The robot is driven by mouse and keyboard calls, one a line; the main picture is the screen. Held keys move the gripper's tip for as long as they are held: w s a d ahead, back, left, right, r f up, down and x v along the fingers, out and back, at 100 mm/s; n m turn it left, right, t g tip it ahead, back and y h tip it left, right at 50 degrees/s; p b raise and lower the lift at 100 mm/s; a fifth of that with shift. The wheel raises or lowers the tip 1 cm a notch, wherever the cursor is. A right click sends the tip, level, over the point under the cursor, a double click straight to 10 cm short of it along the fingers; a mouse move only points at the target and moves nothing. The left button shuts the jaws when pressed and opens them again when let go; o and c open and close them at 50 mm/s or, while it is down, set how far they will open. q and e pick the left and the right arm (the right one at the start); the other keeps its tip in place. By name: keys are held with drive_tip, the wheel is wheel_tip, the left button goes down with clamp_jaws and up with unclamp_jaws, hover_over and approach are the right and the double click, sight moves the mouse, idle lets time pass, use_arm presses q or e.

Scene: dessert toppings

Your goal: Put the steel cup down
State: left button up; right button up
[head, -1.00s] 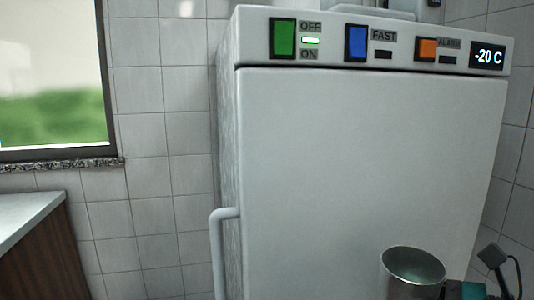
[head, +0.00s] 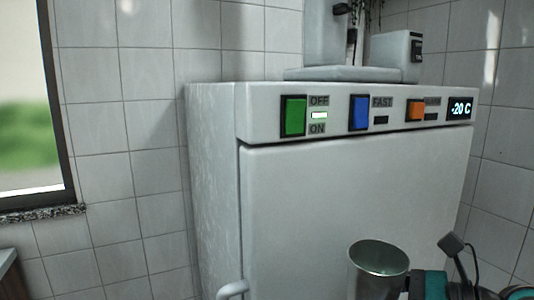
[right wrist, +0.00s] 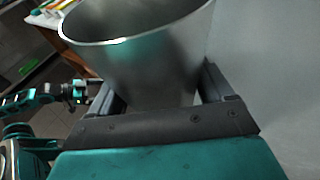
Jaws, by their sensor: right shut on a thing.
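The steel cup (head: 378,272) is a plain metal cup, open at the top, low in the head view in front of the white freezer. It fills the top of the right wrist view (right wrist: 150,55). My right gripper (right wrist: 163,88) is shut on the cup, with one finger on each side of it. The cup is held up in the air and looks roughly upright. Its base is hidden. A teal arm of mine shows at the left of the right wrist view, and its small dark gripper (right wrist: 80,92) is too small to judge.
The freezer (head: 340,200) has a closed door, coloured switches and a -20 C display. A grey machine (head: 350,74) stands on its top, and the front left of that top looks bare. A window (head: 30,110) and a counter corner (head: 8,270) are at the left.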

sight(374, 266)
wheel_tip(374, 266, up, 6)
drive_tip(key=p, duration=0.4)
drive_tip(key=shift+r, duration=0.2)
drive_tip(key=shift+f, duration=0.15)
drive_tip(key=shift+a+r+n, duration=0.2)
drive_tip(key=shift+a+n, duration=0.1)
drive_tip(key=shift+f, duration=0.1)
